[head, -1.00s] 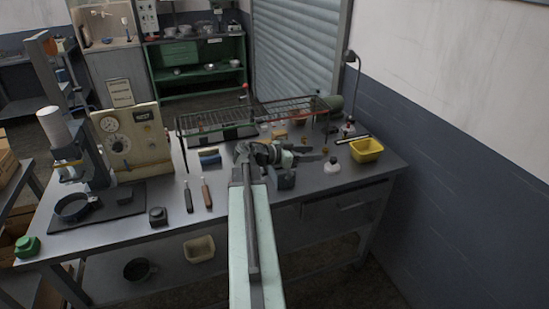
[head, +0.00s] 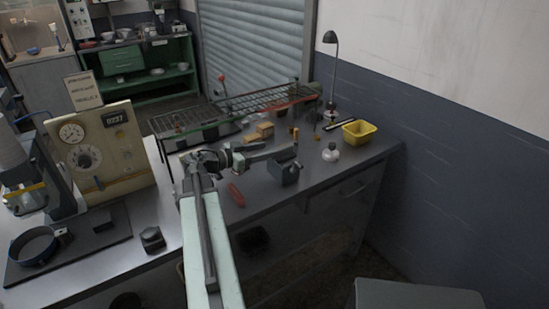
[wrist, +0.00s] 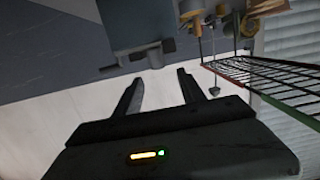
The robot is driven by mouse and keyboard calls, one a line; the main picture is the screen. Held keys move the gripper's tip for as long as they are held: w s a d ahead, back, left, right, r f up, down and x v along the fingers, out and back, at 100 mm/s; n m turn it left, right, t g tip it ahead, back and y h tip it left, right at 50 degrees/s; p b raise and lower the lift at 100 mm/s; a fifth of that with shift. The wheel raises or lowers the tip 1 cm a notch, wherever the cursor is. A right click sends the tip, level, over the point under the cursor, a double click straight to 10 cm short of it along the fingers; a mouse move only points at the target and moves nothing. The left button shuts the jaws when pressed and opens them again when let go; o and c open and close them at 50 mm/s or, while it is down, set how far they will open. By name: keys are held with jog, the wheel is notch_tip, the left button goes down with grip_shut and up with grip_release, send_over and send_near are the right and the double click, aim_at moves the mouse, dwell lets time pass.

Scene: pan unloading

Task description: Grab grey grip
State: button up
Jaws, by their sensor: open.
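A small grey block-like device (head: 286,174) stands on the bench right of centre. In the wrist view a grey block with a stub (wrist: 140,32) fills the top centre, just past the fingers; it appears to be the same device. I cannot tell which part is the grey grip. My gripper (wrist: 158,84) has its two dark fingers apart, with nothing between them. In the head view my arm reaches over the bench and its end is close to the device. Contact is not visible.
A wire rack (head: 255,100) stands behind my arm. A yellow bin (head: 358,132), a white bottle (head: 330,152) and a lamp (head: 331,70) are on the right. A red item (head: 236,195) lies beside my arm. A control box (head: 95,155) and a dark round pan (head: 34,246) are on the left.

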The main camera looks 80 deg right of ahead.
aim_at(280, 148)
jog(key=shift+x, duration=1.45)
jog(key=x, duration=0.2)
jog(key=b+x, duration=0.1)
jog(key=x, duration=0.2)
jog(key=shift+d+f, duration=0.1)
jog(key=shift+f, duration=0.15)
grip_shut()
